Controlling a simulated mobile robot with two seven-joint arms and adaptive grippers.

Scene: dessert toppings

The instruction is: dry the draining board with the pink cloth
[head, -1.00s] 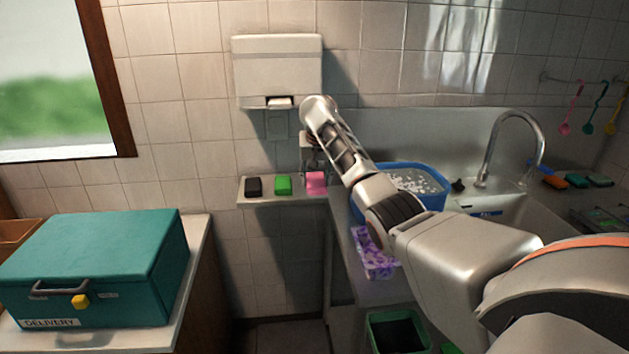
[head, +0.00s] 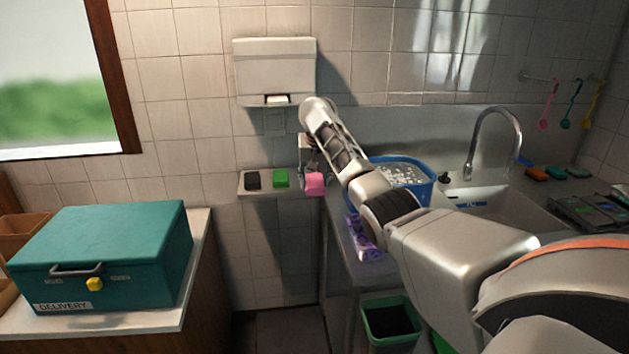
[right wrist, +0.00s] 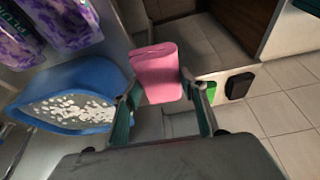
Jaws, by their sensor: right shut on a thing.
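The pink cloth (head: 314,185), a small folded pad, is at the right end of the small wall shelf in the head view. My right gripper (head: 312,173) is shut on it. The right wrist view shows the pink cloth (right wrist: 155,66) pinched between the two fingers of my right gripper (right wrist: 160,84). The steel draining board (head: 342,243) lies to the right of the shelf, partly hidden by my right arm. Whether it is wet cannot be told. My left gripper is not in view.
A black pad (head: 252,180) and green pad (head: 281,178) sit on the shelf (head: 266,192). A blue basin (head: 428,188) of white bits and purple packets (head: 362,240) stand on the board, left of the sink (head: 500,212). A green bin (head: 368,325) stands below.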

